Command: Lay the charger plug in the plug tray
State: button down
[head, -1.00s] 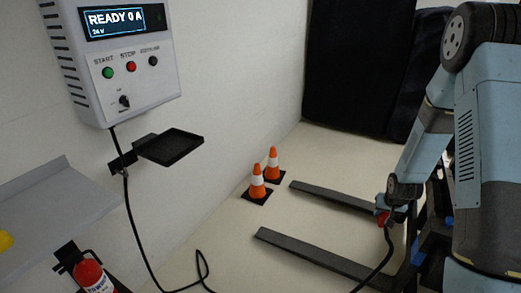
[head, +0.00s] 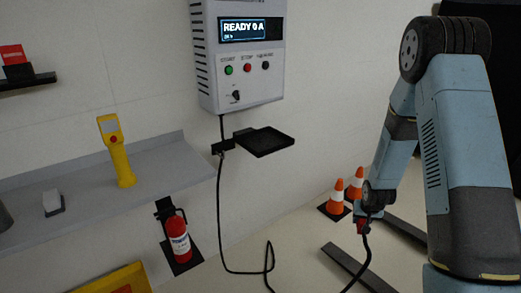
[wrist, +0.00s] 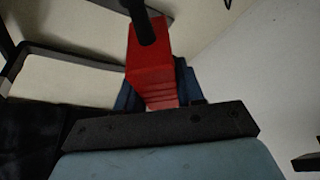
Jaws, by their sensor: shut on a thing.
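The charger plug is a red block with a black cable. It is in my gripper (wrist: 160,95) in the wrist view, where the red plug (wrist: 150,62) sits between the two blue fingers. In the head view the plug (head: 361,227) shows small and red at the end of my arm, low and to the right of the tray. The plug tray (head: 266,141) is a shallow black tray on a wall bracket below the charger box. Its visible floor looks empty. My gripper is apart from the tray.
The charger box (head: 238,55) reads READY 0 A. The black cable (head: 219,235) hangs from it and loops along the floor. A grey shelf (head: 75,203) holds a yellow handheld device (head: 117,155). A fire extinguisher (head: 180,238) hangs below. Orange cones (head: 336,197) stand near fork bars (head: 345,262).

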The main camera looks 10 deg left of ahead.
aim_at(264, 142)
jog(key=k, duration=0.35)
jog(key=u, duration=0.55)
jog(key=i, duration=1.45)
jog(key=z, duration=0.6)
